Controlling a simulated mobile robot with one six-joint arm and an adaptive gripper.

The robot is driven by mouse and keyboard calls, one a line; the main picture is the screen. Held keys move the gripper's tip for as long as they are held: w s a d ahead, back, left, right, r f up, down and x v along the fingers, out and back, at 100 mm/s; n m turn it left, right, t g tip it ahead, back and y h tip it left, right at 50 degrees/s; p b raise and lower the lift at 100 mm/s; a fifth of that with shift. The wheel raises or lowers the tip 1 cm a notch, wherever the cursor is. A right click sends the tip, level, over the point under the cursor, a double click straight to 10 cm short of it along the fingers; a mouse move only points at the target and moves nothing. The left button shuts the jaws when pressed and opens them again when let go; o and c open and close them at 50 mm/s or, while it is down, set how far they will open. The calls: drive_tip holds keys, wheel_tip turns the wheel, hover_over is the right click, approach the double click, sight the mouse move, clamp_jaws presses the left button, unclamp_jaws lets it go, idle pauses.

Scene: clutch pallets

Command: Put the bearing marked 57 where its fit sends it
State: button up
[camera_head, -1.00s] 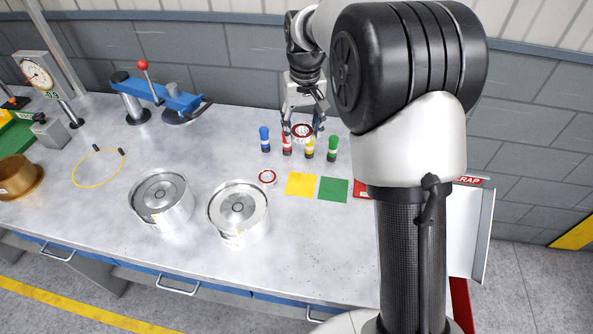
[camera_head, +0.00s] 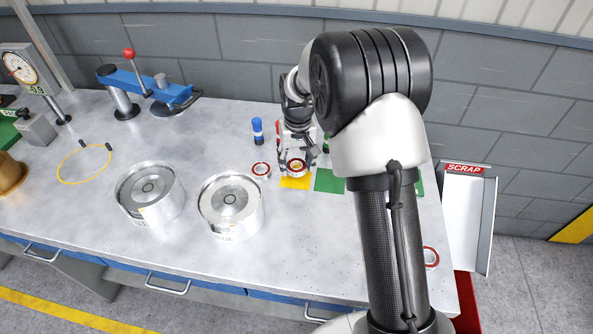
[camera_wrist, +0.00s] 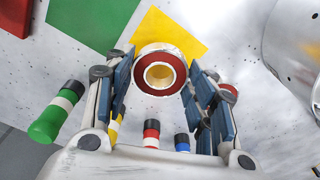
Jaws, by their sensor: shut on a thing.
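My gripper (camera_head: 297,165) is shut on a bearing (camera_head: 297,168) with a red ring face and a brass-coloured bore. In the wrist view the bearing (camera_wrist: 160,72) sits between the two fingers, its face toward the camera. I cannot read any number on it. It overlaps the near edge of the yellow mat (camera_wrist: 168,32) in the wrist view; whether it touches the mat cannot be told. In the head view the yellow mat (camera_head: 296,184) shows just below the gripper. A green mat (camera_head: 329,181) lies to its right, and a red mat (camera_wrist: 14,17) shows in the wrist view.
Another red-ringed bearing (camera_head: 261,170) lies left of the yellow mat. Two metal drums (camera_head: 150,195) (camera_head: 231,206) stand at left front. A scrap bin (camera_head: 466,215) is right; my arm hides some table.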

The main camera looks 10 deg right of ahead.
drive_tip(key=shift+f, duration=1.5)
drive_tip(key=shift+f+b, duration=0.1)
drive_tip(key=shift+b, duration=0.2)
drive_tip(key=o, duration=1.4)
drive_tip(key=shift+c, duration=0.2)
